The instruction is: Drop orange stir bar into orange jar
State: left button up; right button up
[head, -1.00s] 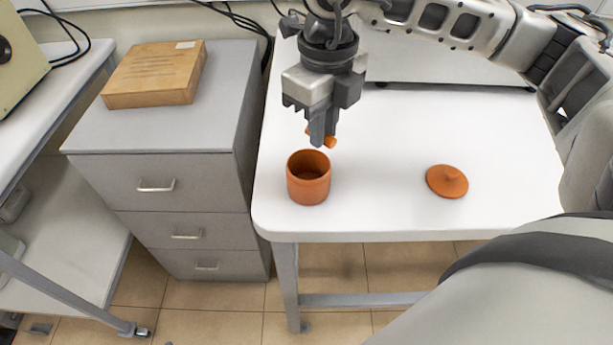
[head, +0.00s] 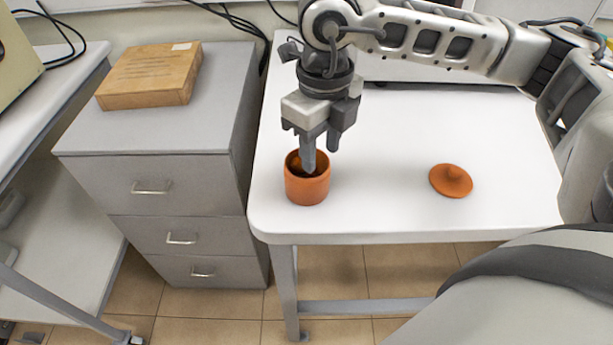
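The open orange jar (head: 308,189) stands upright near the left front corner of the white table. My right gripper (head: 321,158) is directly over it, pointing down. Its two fingers are spread apart with nothing between them. One fingertip reaches into the jar's mouth, and the other is just behind and to the right of the rim. The orange stir bar is not clearly visible; an orange patch inside the jar beside the finger could be the bar or the inner wall. The orange lid (head: 451,181) lies on the table to the right. My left gripper is not in view.
A grey drawer cabinet (head: 160,185) stands left of the white table (head: 400,215), with a cardboard box (head: 150,77) on top. The table between jar and lid is clear. A pale bench stands at the far left.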

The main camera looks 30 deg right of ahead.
notch_tip(320, 180, up, 16)
jog(key=shift+p, duration=0.4)
dwell(0.5)
